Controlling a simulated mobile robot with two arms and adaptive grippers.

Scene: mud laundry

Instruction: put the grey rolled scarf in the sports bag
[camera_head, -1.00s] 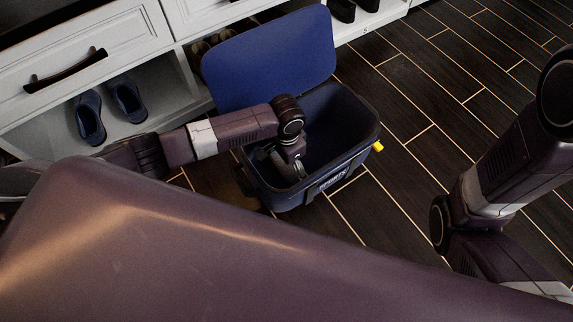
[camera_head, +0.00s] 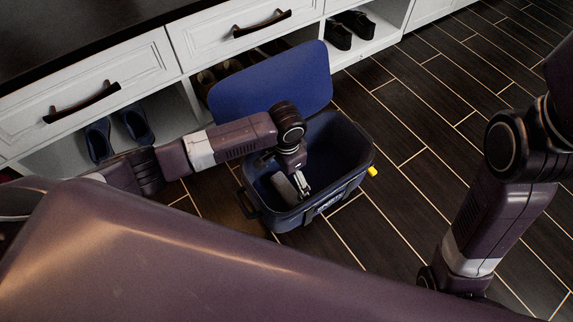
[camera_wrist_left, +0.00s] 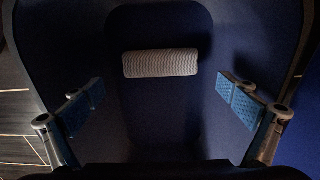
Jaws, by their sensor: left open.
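The sports bag (camera_head: 347,152) is a dark blue open box on the floor with its blue lid (camera_head: 272,78) raised. My left gripper (camera_head: 301,188) reaches down into its opening. The left wrist view looks into the bag (camera_wrist_left: 160,130), and the grey rolled scarf (camera_wrist_left: 160,64) lies inside it, apart from the fingers. In that view the left gripper (camera_wrist_left: 160,110) is open with nothing between its blue-padded fingers. In the head view a pale grey shape shows beside the gripper in the bag. My right arm shows at the right, but its gripper is out of view.
White cabinets with drawers (camera_head: 160,72) stand behind the bag. Blue shoes (camera_head: 137,125) and dark shoes (camera_head: 340,36) sit in the cubbies. A small yellow item (camera_head: 372,171) is at the bag's right side. The dark plank floor (camera_head: 440,110) to the right is clear.

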